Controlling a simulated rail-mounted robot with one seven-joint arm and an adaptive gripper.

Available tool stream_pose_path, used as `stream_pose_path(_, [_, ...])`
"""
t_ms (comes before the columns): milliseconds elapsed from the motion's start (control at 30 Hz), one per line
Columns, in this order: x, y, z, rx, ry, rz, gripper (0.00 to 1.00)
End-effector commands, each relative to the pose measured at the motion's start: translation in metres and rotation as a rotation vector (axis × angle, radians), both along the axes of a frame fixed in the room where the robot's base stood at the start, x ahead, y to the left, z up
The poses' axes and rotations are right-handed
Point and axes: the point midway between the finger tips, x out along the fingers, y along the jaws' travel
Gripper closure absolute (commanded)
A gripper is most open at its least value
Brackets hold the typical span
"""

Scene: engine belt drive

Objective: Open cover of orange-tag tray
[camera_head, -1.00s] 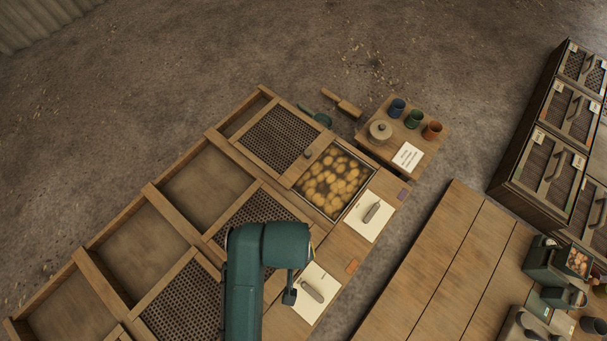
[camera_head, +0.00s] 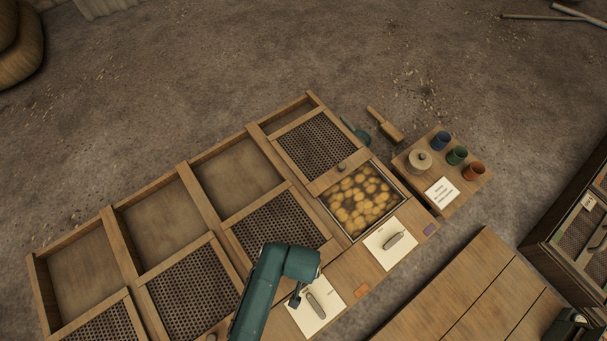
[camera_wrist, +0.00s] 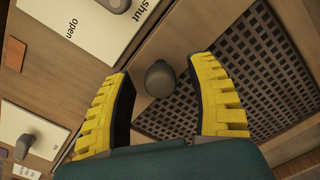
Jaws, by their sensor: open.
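The orange tag (camera_head: 362,290) is on the front rail, beside a tray whose dark mesh cover (camera_head: 278,228) lies shut in the head view. The cover's mesh (camera_wrist: 235,80) and round grey knob (camera_wrist: 160,80) show in the wrist view. My gripper (camera_wrist: 160,68) is open, with one yellow finger on each side of the knob in the picture. I cannot tell whether the fingertips are down at the knob's height. In the head view my arm hides the knob and most of the gripper. The orange tag also shows in the wrist view (camera_wrist: 15,54).
A white card (camera_wrist: 80,22) marked "shut" and "open" bears a grey handle, close to the left finger in the picture. The adjoining purple-tag tray (camera_head: 349,239) is uncovered and holds yellow-brown lumps. A side stand (camera_head: 469,195) with cups stands beyond it.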

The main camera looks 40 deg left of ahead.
Motion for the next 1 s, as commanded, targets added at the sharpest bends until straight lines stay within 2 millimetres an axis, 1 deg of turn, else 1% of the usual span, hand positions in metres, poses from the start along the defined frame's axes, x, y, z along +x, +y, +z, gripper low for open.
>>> stream_pose_path(167, [0.0, 0.0, 0.0, 0.0, 0.0, 0.0, 0.43])
stream_pose_path(200, [0.0, 0.0, 0.0, 0.0, 0.0, 0.0, 0.46])
stream_pose_path(267, [0.0, 0.0, 0.0, 0.0, 0.0, 0.0, 0.57])
stream_pose_path(400, [0.0, 0.0, 0.0, 0.0, 0.0, 0.0, 0.84])
stream_pose_path(500, [0.0, 0.0, 0.0, 0.0, 0.0, 0.0, 1.0])
stream_pose_path(833, [0.0, 0.002, 0.0, 0.0, 0.001, 0.001, 1.0])
stream_pose_path(933, [0.001, 0.008, 0.0, 0.0, 0.001, 0.003, 1.0])
stream_pose_path(1000, [0.002, 0.017, 0.0, 0.0, 0.001, 0.004, 1.0])
